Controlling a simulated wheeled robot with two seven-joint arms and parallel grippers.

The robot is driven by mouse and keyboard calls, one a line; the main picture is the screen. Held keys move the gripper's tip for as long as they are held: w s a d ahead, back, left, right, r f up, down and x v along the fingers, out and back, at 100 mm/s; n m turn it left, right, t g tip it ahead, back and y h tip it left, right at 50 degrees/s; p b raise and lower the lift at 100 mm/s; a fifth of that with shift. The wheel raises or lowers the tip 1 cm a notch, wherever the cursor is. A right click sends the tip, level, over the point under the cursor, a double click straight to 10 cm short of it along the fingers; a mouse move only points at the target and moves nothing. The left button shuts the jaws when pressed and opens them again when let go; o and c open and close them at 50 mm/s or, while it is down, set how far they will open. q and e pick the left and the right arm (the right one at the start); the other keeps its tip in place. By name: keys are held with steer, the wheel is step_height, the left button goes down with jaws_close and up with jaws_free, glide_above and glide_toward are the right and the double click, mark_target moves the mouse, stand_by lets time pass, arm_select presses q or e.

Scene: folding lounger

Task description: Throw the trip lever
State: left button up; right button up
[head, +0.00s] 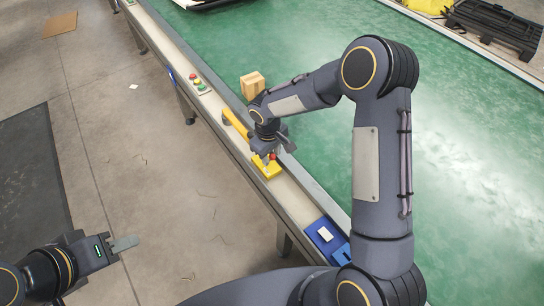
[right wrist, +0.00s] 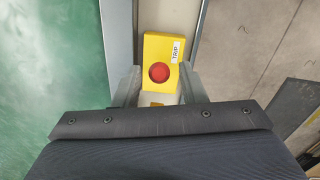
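A yellow box (head: 267,167) with a red round knob (head: 273,156) sits on the conveyor's side rail. In the right wrist view the yellow box (right wrist: 163,49) carries a white TRIP label, and the red knob (right wrist: 159,72) faces the camera. My right gripper (head: 268,157) is over the box; in the right wrist view its two fingers (right wrist: 160,77) stand apart, one on each side of the knob, with gaps to it. Whether they touch the box edges is unclear. My left gripper (head: 130,242) is over the floor at lower left, far from the box; its fingers overlap in this view.
A yellow bar (head: 236,123) lies along the rail just beyond the box. A button panel (head: 199,84) is farther up the rail, and a blue panel (head: 325,238) is nearer. A small carton (head: 252,85) stands on the green belt (head: 300,45). The floor at left is open.

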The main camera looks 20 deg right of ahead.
steer(key=shift+d+f, duration=0.1)
steer(key=shift+f, duration=1.1)
jaws_close()
